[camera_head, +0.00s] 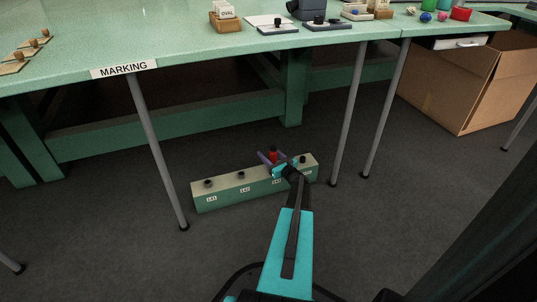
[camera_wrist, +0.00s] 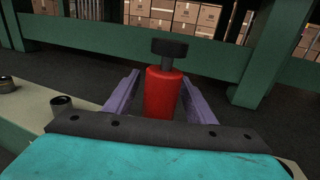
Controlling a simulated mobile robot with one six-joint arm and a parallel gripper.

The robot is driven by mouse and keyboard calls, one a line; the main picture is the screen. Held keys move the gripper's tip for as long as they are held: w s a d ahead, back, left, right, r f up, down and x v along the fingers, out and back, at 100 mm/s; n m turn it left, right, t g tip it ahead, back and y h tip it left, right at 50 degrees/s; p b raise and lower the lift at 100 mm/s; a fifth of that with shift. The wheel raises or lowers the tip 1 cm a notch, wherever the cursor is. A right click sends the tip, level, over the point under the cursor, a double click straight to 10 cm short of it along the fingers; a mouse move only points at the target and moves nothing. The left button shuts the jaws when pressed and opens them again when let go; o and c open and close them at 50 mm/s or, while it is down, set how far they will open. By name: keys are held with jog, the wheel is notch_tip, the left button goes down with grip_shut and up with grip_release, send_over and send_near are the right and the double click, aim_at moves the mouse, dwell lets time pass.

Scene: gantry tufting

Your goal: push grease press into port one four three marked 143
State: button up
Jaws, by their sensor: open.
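The grease press (camera_head: 273,154) is a red cylinder with a black knob on top, upright over the third spot from the left on a long green port block (camera_head: 232,197). It also shows in the wrist view (camera_wrist: 163,95). My gripper (camera_head: 268,160) is open, and in the wrist view its two purple fingers (camera_wrist: 162,100) stand on either side of the press, with gaps. The third label (camera_head: 277,182) sits below the press, too small to read surely. The foot of the press is hidden, so I cannot tell how deep it sits.
Black ports (camera_head: 208,183) show on the block left and right of the press. The block lies on the dark floor under a green table (camera_head: 190,50) marked MARKING. Thin grey table legs (camera_head: 157,150) stand on both sides. A cardboard box (camera_head: 465,90) stands at the right.

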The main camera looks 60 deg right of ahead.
jog(key=shift+s, duration=0.1)
jog(key=p+v, duration=0.5)
jog(key=v, duration=0.8)
jog(key=shift+s+a, duration=0.2)
jog(key=shift+s, duration=0.1)
dwell(0.3)
